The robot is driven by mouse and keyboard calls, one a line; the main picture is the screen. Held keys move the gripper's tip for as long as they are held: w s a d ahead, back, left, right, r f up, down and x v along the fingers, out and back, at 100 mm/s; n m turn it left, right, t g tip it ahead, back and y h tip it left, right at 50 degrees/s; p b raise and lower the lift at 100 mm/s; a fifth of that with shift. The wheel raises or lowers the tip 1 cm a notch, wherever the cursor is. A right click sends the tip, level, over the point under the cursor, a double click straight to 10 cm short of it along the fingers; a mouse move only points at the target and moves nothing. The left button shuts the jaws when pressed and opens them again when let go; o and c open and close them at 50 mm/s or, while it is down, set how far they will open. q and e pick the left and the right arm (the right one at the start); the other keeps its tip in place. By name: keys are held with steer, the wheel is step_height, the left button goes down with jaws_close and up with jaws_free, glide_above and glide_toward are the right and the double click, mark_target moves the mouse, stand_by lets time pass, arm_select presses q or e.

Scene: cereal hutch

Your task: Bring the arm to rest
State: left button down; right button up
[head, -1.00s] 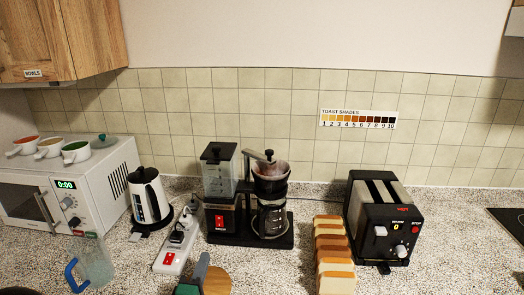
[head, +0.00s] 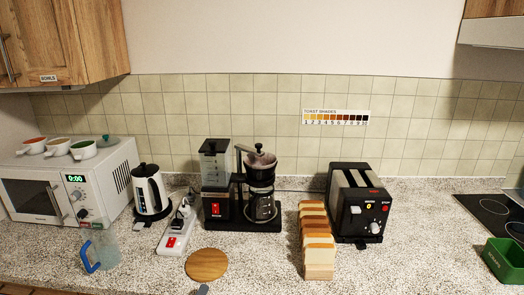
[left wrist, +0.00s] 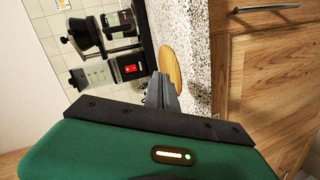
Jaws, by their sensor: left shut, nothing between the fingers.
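My left gripper (head: 202,290) shows only as a small grey tip at the bottom edge of the head view, just below the round wooden board (head: 206,264). In the left wrist view its grey fingers (left wrist: 162,92) are shut together with nothing between them, beyond the green gripper body. There the fingers are near the counter's front edge, with the wooden board (left wrist: 173,56) beyond them. The rest of the left arm is out of the head view. My right gripper is in neither view.
On the counter stand a microwave (head: 35,187) with bowls on top, a kettle (head: 149,190), a glass jug (head: 103,250), a power strip (head: 177,233), a coffee maker (head: 240,222), bread slices (head: 318,262) and a toaster (head: 356,205). A green container (head: 504,259) is at right. Wooden cabinet fronts (left wrist: 255,60) lie beside the gripper.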

arm_select(q)
steer(key=s+a+f+m+g+y, duration=0.1)
steer(key=s+f+m+g, duration=0.1)
steer(key=s+m+g, duration=0.4)
steer(key=s+a+f+m+g+y+p, duration=0.1)
steer(key=s+m+g, duration=0.5)
steer(key=s, duration=1)
steer(key=shift+s+a+f+p, duration=0.3)
steer(key=shift+a+f, duration=0.45)
steer(key=shift+f, duration=0.2)
